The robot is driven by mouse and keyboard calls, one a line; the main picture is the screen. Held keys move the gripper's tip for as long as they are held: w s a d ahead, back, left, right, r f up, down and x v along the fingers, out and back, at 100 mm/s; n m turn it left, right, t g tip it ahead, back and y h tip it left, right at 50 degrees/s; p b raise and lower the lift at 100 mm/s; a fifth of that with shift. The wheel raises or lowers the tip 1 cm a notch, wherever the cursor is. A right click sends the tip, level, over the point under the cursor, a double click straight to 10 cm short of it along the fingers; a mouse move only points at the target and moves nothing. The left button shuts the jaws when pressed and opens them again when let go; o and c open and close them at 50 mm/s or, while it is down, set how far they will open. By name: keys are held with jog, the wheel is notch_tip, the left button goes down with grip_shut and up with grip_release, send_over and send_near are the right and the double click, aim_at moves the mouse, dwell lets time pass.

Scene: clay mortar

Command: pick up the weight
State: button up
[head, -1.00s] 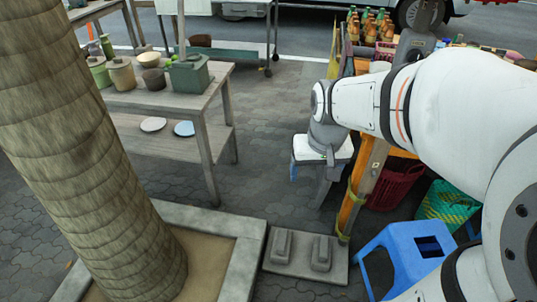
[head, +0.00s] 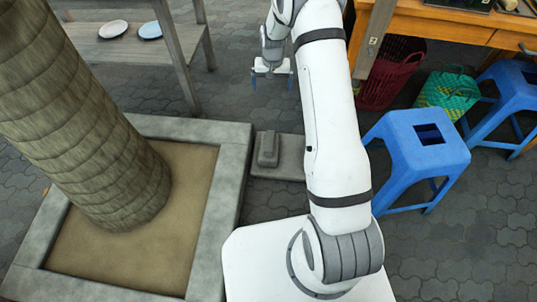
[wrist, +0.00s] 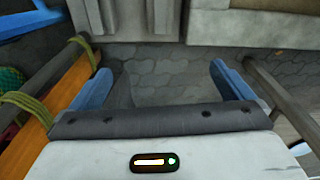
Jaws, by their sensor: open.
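The weight appears to be a grey stone-like base (head: 291,172) on the paving, with a raised block (head: 267,149) on top. It stands beside the planter's right edge in the head view. My white arm covers its right part, where a second block showed earlier. My gripper (head: 272,78) is open and empty, above the ground beyond the weight in the head view. In the wrist view, my blue fingers (wrist: 160,68) are spread apart over bare paving. Grey parts that look like the weight (wrist: 130,17) show at the top edge there, partly cut off.
A stone planter (head: 234,160) with a tree trunk (head: 95,130) lies left of the weight. A blue stool (head: 416,150) stands to the right. A wooden table (head: 185,60) with plates is at the back left. A red basket (head: 392,75) and a green bag (head: 447,98) are at the back right.

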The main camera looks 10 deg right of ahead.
jog(key=b, duration=0.4)
send_over(269, 140)
notch_tip(269, 140, down, 18)
jog(key=shift+m+g, duration=0.4)
jog(key=shift+m, duration=0.2)
jog(key=f+b, duration=0.1)
jog(key=f, duration=0.4)
jog(key=f+b, duration=0.2)
jog(key=f, duration=0.4)
jog(key=f+b, duration=0.1)
jog(key=f, duration=0.5)
jog(key=shift+s+d+f+b, duration=0.2)
jog(key=shift+d+b, duration=0.05)
jog(key=shift+b, duration=0.1)
notch_tip(269, 140, down, 6)
jog(key=b, duration=0.2)
jog(key=shift+w+a+r+b, duration=0.15)
jog(key=shift+r+b, duration=0.1)
jog(key=shift+b, duration=0.15)
jog(key=shift+r, duration=0.1)
jog(key=shift+c, duration=0.4)
jog(key=c, duration=1.7)
jog(key=shift+w+r, duration=0.15)
jog(key=shift+c, duration=0.5)
